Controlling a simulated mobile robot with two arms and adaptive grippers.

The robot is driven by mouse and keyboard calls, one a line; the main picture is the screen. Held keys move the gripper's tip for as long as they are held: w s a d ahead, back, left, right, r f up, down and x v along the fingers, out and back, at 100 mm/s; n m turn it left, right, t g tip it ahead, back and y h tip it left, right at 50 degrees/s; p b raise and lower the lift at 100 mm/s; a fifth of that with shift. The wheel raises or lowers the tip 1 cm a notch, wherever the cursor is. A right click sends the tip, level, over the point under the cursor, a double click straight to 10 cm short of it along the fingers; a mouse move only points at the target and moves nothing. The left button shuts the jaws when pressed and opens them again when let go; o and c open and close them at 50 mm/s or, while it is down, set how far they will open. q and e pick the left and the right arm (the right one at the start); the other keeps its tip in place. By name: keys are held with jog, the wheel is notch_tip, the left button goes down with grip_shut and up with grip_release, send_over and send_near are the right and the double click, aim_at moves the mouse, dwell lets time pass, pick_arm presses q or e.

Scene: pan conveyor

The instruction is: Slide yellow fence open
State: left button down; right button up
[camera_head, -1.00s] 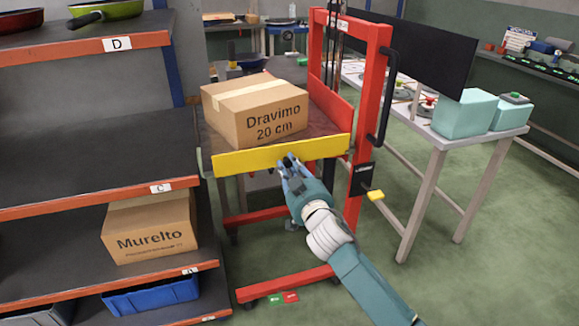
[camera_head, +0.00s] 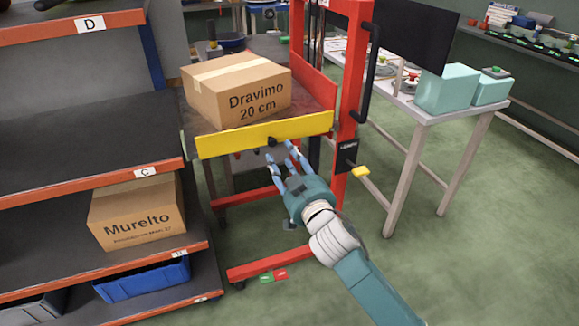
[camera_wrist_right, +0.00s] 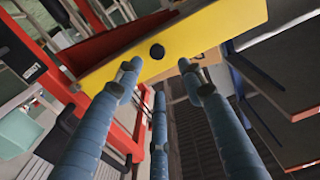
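The yellow fence (camera_head: 235,140) is a flat bar across the front of a red lift cart, below the cardboard box marked Dravimo (camera_head: 235,95). Its black round knob (camera_head: 272,142) faces me. The right wrist view shows the fence (camera_wrist_right: 212,30) across the top, with the knob (camera_wrist_right: 157,51) just beyond and between the fingertips. My right gripper (camera_head: 284,158) is open and empty, just below and in front of the knob. Its spread fingers also show in the right wrist view (camera_wrist_right: 158,78); contact with the fence cannot be told. My left gripper is not in view.
The red cart upright (camera_head: 352,100) stands right of the fence, with a yellow-ended lever (camera_head: 360,171). Shelving on the left holds a Murelto box (camera_head: 135,212) and a blue bin (camera_head: 145,278). A table (camera_head: 440,112) stands at right. Green floor is clear at lower right.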

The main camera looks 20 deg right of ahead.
jog(key=s, duration=0.4)
dwell(0.3)
